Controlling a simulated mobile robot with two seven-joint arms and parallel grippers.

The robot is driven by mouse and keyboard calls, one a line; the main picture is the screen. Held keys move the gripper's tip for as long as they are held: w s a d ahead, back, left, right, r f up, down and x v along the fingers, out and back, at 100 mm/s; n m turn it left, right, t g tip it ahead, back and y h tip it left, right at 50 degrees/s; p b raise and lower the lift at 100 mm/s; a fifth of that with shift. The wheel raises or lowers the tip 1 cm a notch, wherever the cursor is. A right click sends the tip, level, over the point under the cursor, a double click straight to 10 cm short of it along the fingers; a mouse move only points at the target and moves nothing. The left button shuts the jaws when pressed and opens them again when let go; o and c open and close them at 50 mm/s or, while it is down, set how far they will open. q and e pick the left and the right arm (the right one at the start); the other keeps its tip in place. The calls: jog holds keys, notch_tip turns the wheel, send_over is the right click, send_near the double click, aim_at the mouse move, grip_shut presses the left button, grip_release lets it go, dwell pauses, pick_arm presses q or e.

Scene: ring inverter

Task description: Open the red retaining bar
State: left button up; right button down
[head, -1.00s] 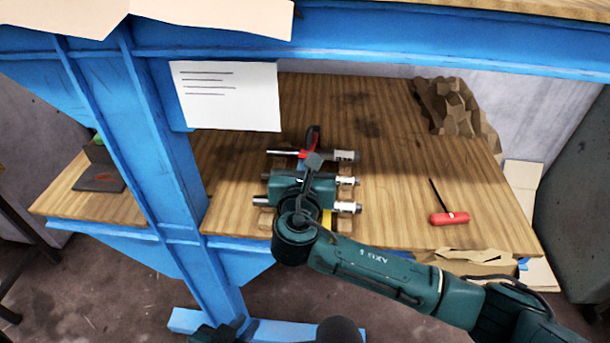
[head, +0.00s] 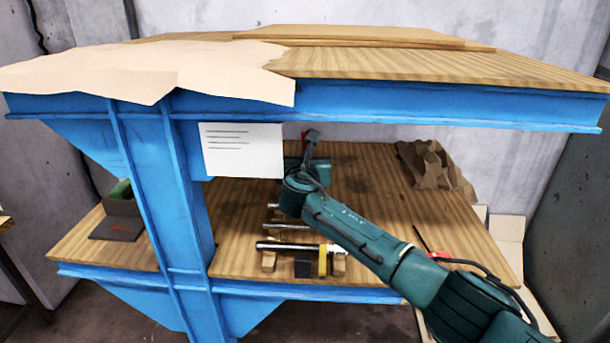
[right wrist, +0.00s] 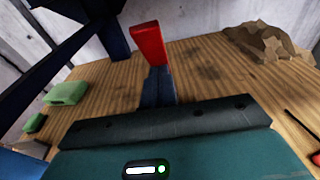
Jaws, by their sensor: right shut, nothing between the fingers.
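My right gripper (head: 304,140) is behind the rods of the fixture (head: 300,248), above the wooden shelf, and partly hidden by my own arm. In the right wrist view its dark fingers (right wrist: 152,60) are shut together. A red block shows at their far end and seems to be part of the fingertips. Nothing shows between them. The fixture's metal rods lie across wooden supports, with a yellow piece (head: 323,261) and a dark block (head: 303,266) at the near end. I cannot pick out a separate red retaining bar. My left gripper is out of view.
The blue frame's upper beam (head: 400,108) crosses above the shelf (head: 400,200), and a paper sheet (head: 243,150) hangs at left. Crumpled brown material (head: 433,170) lies at back right. A red-handled tool (head: 440,255) is partly behind my arm.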

jog(key=shift+w+r, duration=0.75)
jog(key=shift+w, duration=0.2)
